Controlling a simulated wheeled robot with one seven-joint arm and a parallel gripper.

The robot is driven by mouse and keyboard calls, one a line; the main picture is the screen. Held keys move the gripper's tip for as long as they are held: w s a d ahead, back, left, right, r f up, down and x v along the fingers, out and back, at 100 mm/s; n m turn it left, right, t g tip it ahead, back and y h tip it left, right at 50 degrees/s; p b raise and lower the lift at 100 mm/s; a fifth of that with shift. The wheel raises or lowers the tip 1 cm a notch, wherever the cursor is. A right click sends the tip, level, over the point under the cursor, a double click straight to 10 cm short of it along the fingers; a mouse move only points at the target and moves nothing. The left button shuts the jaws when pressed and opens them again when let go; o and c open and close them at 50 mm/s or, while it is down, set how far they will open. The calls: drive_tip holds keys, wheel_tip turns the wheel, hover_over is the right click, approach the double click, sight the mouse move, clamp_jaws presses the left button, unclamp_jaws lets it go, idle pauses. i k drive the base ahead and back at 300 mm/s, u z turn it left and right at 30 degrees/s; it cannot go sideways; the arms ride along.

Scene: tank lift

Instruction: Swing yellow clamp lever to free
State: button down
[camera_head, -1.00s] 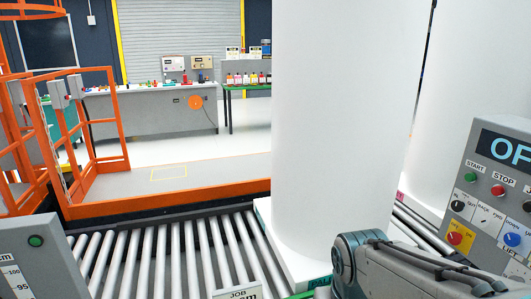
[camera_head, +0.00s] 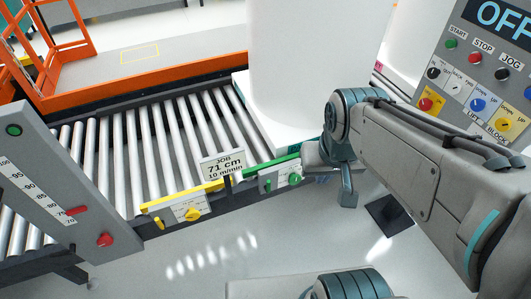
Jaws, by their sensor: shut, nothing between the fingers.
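The yellow clamp (camera_head: 183,197) is a slanted yellow bar on a small grey panel along the conveyor's front rail. A yellow round part (camera_head: 193,214) sits under the bar; it is too small to tell how its lever points. My gripper (camera_head: 347,199) shows small and partly hidden at the end of my arm, right of the clamp and well apart from it. It is shut and holds nothing. It hangs near the right end of the green clamp bar (camera_head: 271,167); I cannot tell whether it touches anything.
A job sign (camera_head: 222,166) stands between the yellow and green clamps. A grey scale post (camera_head: 45,185) with red knob stands left. A white tank (camera_head: 290,65) stands on the roller conveyor (camera_head: 150,135). A control panel (camera_head: 480,75) is at right. The floor in front is open.

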sight(161, 223)
drive_tip(key=u, duration=1.65)
drive_tip(key=i, duration=0.2)
drive_tip(key=u, duration=0.05)
drive_tip(key=k, duration=0.4)
drive_tip(key=z, duration=0.35)
drive_tip(key=i, duration=1.05)
drive_tip(key=u, duration=0.45)
